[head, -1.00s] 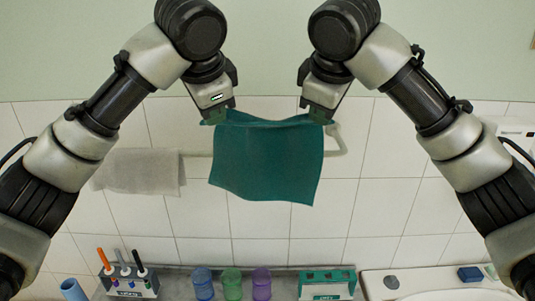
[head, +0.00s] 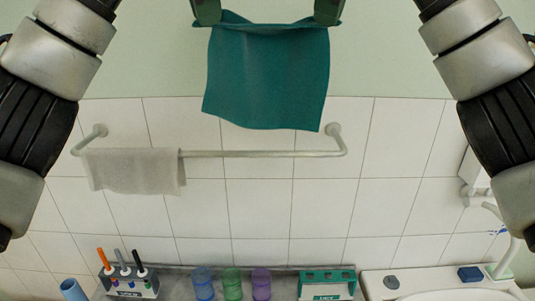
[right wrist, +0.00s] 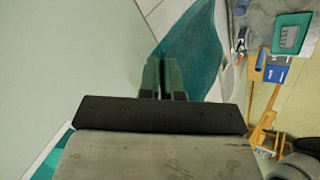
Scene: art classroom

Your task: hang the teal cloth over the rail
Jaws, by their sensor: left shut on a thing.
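The teal cloth (head: 266,75) hangs spread between my two grippers, its lower edge a little above the rail in the head view. My left gripper (head: 208,22) is shut on its upper left corner. My right gripper (head: 327,20) is shut on its upper right corner; the cloth also shows beyond the fingers in the right wrist view (right wrist: 190,48). The white rail (head: 265,154) is fixed to the tiled wall, and the cloth looks clear of it. The fingertips are partly cut off by the top of the head view.
A grey cloth (head: 130,171) hangs on the rail's left part; the rail's middle and right are bare. Below stand a marker holder (head: 130,287), several coloured jars (head: 232,284) and a green rack (head: 327,284). A basin (head: 455,295) is at lower right.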

